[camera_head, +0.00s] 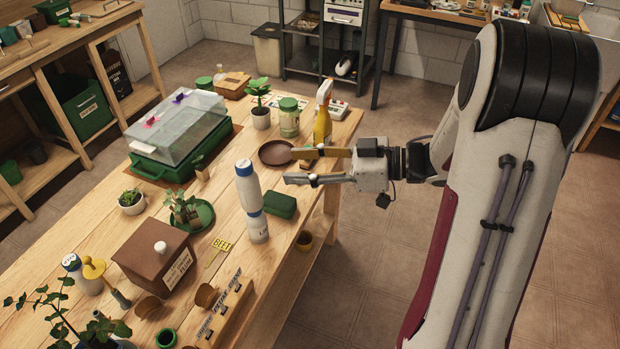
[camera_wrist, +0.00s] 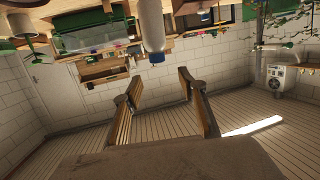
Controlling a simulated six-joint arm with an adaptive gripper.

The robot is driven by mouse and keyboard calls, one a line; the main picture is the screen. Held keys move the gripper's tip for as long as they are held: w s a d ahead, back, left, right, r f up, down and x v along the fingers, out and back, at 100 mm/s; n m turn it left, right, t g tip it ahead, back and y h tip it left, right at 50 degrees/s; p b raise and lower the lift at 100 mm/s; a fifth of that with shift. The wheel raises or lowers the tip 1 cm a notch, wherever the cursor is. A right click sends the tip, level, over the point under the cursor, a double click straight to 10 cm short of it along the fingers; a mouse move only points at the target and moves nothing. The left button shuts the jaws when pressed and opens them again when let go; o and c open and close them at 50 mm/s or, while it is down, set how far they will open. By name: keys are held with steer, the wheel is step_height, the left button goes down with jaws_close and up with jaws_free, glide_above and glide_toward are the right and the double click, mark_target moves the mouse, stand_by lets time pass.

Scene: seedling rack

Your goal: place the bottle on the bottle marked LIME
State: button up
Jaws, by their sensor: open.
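A white bottle with a blue cap (camera_head: 248,187) stands upright on top of another white bottle (camera_head: 257,227) near the table's right edge. The lower bottle's cap is mostly covered by the upper one, and I cannot read its label. The upper bottle also shows upside down in the wrist view (camera_wrist: 151,25). My gripper (camera_head: 290,166) is open and empty, to the right of the upper bottle and apart from it. In the wrist view the fingers (camera_wrist: 157,78) are spread, with the bottle's cap beyond them. Another white bottle (camera_head: 75,270) stands at the front left.
A green box (camera_head: 281,205) lies right beside the stack. A brown saucer (camera_head: 275,152) and a yellow spray bottle (camera_head: 322,125) stand behind. A plant on a green saucer (camera_head: 206,216), a brown lidded box (camera_head: 140,255) and a clear-lidded propagator (camera_head: 175,130) are left of the stack.

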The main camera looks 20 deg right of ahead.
steer(key=w+d+r+m+t+h, duration=0.35)
steer(key=w+r+t+h, duration=0.2)
steer(key=w+h, duration=0.25)
steer(key=s+d+r+m+g+h, duration=0.1)
steer(key=s+d+r+m+h, duration=0.35)
steer(key=s+r+h, duration=0.2)
steer(key=s+a+f+m+g, duration=0.1)
steer(key=s+a+f+g, duration=0.1)
steer(key=s, duration=0.6)
steer(key=s+a+f+m+g+y, duration=0.1)
steer(key=s+a+f+g, duration=0.2)
steer(key=s, duration=0.6)
steer(key=s+a+f+m+g, duration=0.1)
steer(key=s+a+f+g, duration=0.1)
steer(key=s+a, duration=0.4)
steer(key=shift+s+f, duration=0.45)
steer(key=shift+s, duration=0.75)
